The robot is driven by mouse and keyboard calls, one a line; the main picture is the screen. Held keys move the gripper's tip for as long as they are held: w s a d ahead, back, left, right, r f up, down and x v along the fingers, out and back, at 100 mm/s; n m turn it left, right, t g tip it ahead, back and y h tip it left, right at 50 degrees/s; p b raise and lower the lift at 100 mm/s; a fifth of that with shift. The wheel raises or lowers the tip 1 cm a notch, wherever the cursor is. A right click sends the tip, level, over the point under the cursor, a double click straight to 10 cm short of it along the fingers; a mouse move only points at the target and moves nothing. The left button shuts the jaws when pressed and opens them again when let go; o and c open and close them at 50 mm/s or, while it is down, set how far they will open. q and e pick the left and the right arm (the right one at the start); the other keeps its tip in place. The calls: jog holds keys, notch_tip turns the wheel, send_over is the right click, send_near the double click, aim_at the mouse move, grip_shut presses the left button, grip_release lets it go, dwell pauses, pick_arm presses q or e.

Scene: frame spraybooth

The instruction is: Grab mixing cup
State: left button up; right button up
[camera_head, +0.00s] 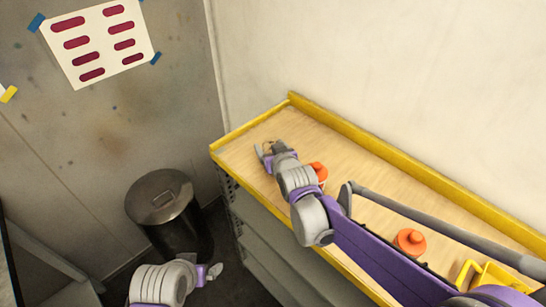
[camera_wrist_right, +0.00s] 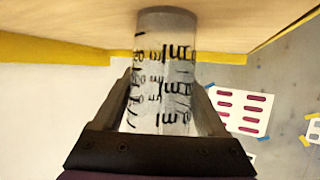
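The mixing cup is a clear cylinder with black measuring marks. In the right wrist view the cup (camera_wrist_right: 165,75) stands between the two fingers of my right gripper (camera_wrist_right: 165,90), with one finger close along each side. I see no clear gap there, but cannot tell whether the fingers press on it. In the head view my right gripper (camera_head: 268,150) is at the far left end of the wooden bench top, and the cup is too small and covered to make out clearly. My left gripper (camera_head: 208,273) is low at the bottom, beside the bench; its fingers are too small to read.
The wooden bench top (camera_head: 345,158) has a raised yellow edge along the wall. An orange-lidded container (camera_head: 409,241) stands on it, and another orange item (camera_head: 319,171) is partly behind my right arm. A yellow object (camera_head: 490,276) is at right. A lidded metal bin (camera_head: 165,205) stands on the floor.

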jog(key=c, duration=0.9)
